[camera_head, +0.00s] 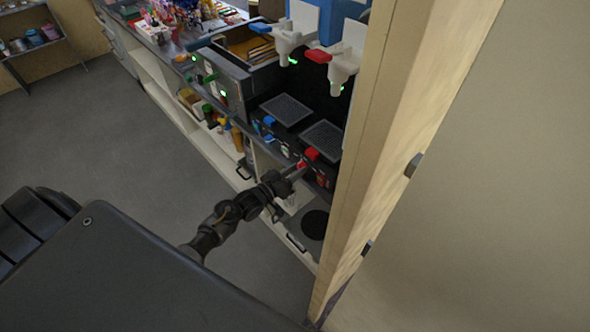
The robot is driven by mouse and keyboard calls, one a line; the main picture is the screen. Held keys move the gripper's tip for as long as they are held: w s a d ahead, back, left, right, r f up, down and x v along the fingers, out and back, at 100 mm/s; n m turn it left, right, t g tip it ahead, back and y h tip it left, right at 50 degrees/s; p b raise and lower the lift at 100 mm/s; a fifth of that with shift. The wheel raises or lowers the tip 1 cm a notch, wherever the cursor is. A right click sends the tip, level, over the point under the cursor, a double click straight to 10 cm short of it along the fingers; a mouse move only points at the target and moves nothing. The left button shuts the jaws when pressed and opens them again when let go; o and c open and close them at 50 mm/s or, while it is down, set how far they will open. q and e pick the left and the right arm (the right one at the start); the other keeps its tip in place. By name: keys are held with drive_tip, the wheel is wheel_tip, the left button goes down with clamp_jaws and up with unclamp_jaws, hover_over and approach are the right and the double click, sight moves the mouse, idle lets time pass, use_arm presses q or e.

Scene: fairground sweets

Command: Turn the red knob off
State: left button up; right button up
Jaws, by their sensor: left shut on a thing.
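My left gripper (294,171) reaches up to the machine front from the lower left. Its fingertips are shut on the red knob and partly cover it. The knob's exact turn angle is too small to tell. My right gripper is not in view.
A blue knob (269,120) sits further left on the machine front. Two drip trays (286,110) lie above it, under white dispensers (342,70). A wooden post (385,130) stands close on the right. The grey floor (110,150) at left is clear.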

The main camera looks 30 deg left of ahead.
use_arm(q)
drive_tip(key=n+p, duration=0.1)
drive_tip(key=n, duration=0.2)
drive_tip(key=shift+r+n, duration=0.1)
drive_tip(key=shift+n, duration=0.2)
drive_tip(key=shift+n+p, duration=0.55)
drive_tip(key=shift+n, duration=1.15)
drive_tip(key=o, duration=1)
